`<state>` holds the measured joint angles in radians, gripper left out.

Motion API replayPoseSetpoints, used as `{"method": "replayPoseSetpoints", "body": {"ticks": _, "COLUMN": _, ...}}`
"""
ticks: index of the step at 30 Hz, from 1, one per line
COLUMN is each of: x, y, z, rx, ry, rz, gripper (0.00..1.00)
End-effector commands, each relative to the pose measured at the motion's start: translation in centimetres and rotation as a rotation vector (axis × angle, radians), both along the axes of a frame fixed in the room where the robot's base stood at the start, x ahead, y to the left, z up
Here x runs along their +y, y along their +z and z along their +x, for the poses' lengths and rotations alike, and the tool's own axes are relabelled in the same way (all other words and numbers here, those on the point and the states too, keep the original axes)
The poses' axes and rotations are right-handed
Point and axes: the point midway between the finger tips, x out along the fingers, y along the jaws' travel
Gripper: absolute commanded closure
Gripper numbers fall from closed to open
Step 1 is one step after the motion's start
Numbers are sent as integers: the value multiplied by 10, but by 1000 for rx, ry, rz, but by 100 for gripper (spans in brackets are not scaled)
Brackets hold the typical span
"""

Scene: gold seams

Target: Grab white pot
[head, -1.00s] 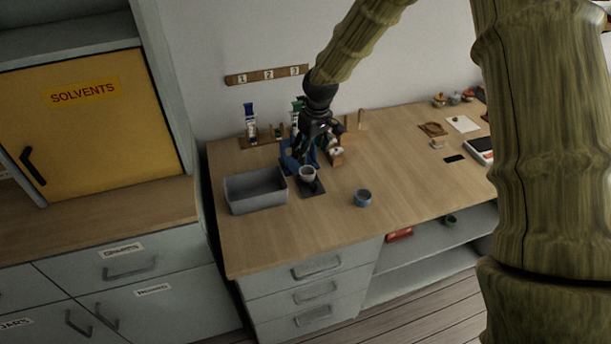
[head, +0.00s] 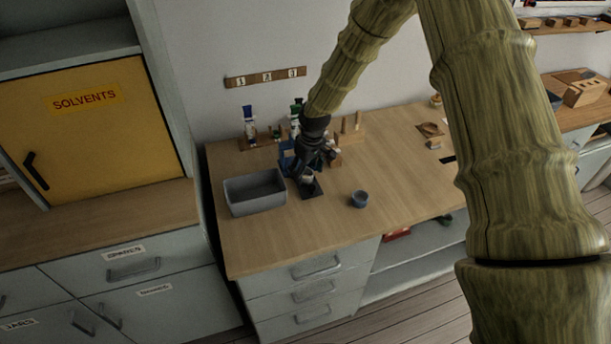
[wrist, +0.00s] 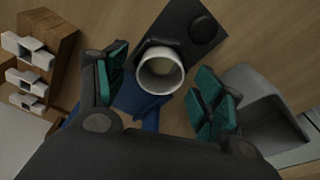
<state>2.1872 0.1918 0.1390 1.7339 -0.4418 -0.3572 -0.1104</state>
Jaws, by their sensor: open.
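The white pot (wrist: 161,72) is a small open cup shape in the wrist view. It stands on a dark flat stand (wrist: 190,28) and lies between the fingers, apart from both. In the head view the pot (head: 308,178) is partly hidden by my gripper (head: 306,167), which is just above it. My gripper (wrist: 160,92) is open in the wrist view, with green-padded fingers on the left and right of the pot. The exact height of the fingertips against the pot's rim is hard to tell.
A grey bin (head: 255,196) stands left of the pot, close to the right finger in the wrist view. Wooden racks stand behind. The front right of the bench is clear.

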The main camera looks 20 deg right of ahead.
Motion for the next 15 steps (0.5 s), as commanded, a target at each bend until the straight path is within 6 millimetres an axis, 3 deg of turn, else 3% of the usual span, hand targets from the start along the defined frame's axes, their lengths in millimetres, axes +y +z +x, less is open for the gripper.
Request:
{"method": "replayPoseSetpoints", "body": {"ticks": 9, "x": 1, "y": -3, "z": 0, "rx": 0, "ry": 0, "rz": 0, "gripper": 32}}
{"method": "replayPoseSetpoints", "body": {"ticks": 15, "x": 1, "y": -3, "z": 0, "rx": 0, "ry": 0, "rz": 0, "gripper": 66}}
